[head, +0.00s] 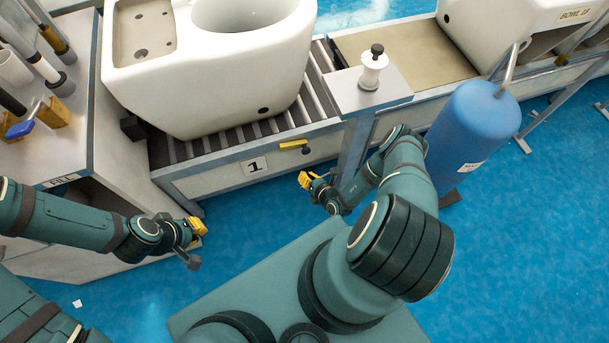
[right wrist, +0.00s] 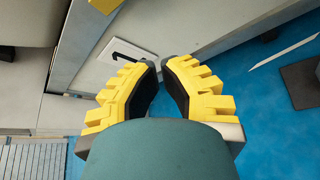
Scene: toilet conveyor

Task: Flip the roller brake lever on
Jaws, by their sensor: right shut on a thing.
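The roller brake lever, a short yellow handle (head: 293,145) with a dark knob at its right end, sits on the front rail of the conveyor, right of the "1" plate (head: 254,165). A yellow piece (right wrist: 104,5), likely this lever, shows at the top of the right wrist view. My right gripper (head: 305,180) is below the lever and apart from it. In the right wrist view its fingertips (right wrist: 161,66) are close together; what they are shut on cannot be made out. My left gripper (head: 198,232) is low beside the left cabinet; its jaws are unclear.
A white toilet bowl (head: 215,60) stands on the rollers (head: 312,105). A post-mounted shelf (head: 345,98) with a white and black knob is right of the lever. A blue tank (head: 470,135) stands near my right arm. The left cabinet (head: 125,185) stands near my left gripper.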

